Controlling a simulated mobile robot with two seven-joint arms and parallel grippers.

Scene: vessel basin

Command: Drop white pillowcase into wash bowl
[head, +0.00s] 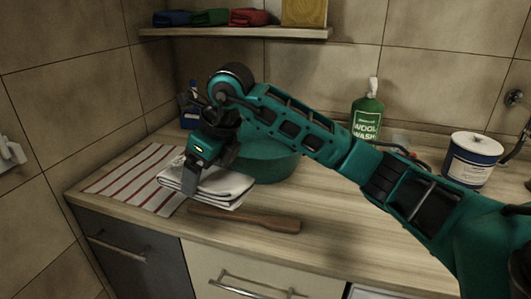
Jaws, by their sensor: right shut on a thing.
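The white pillowcase (222,184) is a folded cloth at the left of the counter, in front of the wash bowl. My right gripper (190,176) points down at its left part and is shut on it; the fingertips are partly hidden. The cloth's underside lies very near the counter, and I cannot tell whether it touches. The wash bowl (268,164) is a teal round basin behind the cloth, partly covered by my right arm. Its inside is hidden. My left gripper is not in view.
A red-striped cloth (133,180) lies left. A wooden stick (245,219) lies along the front. A green wool wash bottle (368,117) and a white-and-blue tin (470,160) stand right. A shelf (235,33) with folded cloths hangs above. The front right counter is clear.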

